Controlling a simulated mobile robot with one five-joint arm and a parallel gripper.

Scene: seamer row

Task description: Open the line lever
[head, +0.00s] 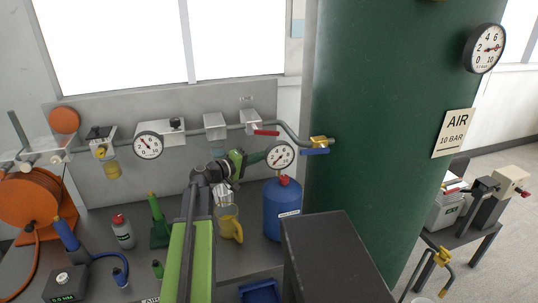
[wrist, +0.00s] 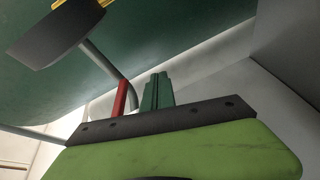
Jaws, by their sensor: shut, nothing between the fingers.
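The lever with a red handle (head: 266,132) sits on a grey valve block (head: 257,119) on the wall pipe. A small label above it is too small to read. The handle points right, roughly level. The red handle also shows in the wrist view (wrist: 121,98), just left of my fingers. My gripper (head: 259,157) is shut and empty, with dark green fingers held together. In the head view it is below the red handle, left of the lower gauge. In the wrist view the fingertips (wrist: 157,82) are close beside the handle; I cannot tell if they touch.
The lower gauge (head: 280,155) is close to my gripper. A brass valve with a blue lever (head: 315,151) joins the pipe to the big green tank (head: 390,130). A blue bottle (head: 283,212), yellow jug (head: 231,225) and dark box (head: 335,260) stand below.

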